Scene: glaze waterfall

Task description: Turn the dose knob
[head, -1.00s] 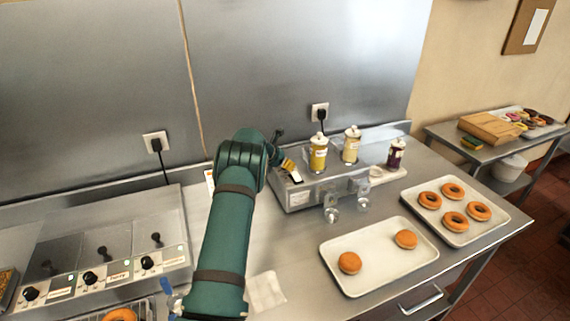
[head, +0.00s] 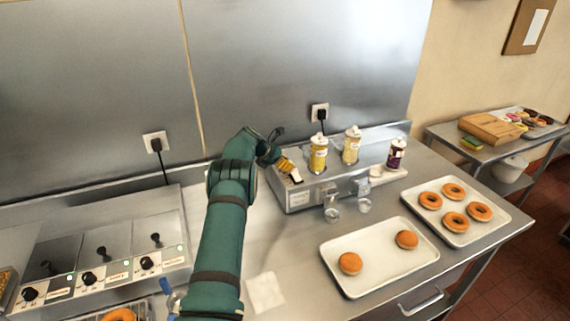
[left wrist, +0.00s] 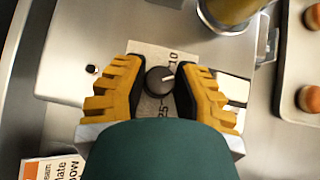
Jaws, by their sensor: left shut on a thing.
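The dose knob (left wrist: 160,80) is a round dark knob with a white pointer, on a pale label with "10" and "25" printed on it. It sits on top of the steel dispenser (head: 298,200), at the dispenser's left end. My left gripper (left wrist: 157,82) has its yellow stepped fingers on either side of the knob and is shut on it. The pointer is turned toward the "10" side. In the head view my left gripper (head: 290,169) is over the dispenser's left end, and I cannot make out the knob there. My right gripper is not in view.
Several filled bottles, including a yellow one (head: 318,155) and a purple one (head: 396,154), stand along the dispenser. A tray (head: 385,277) with two plain buns lies in front, and a tray of ring donuts (head: 490,232) is at right. A three-knob unit (head: 110,250) stands at left.

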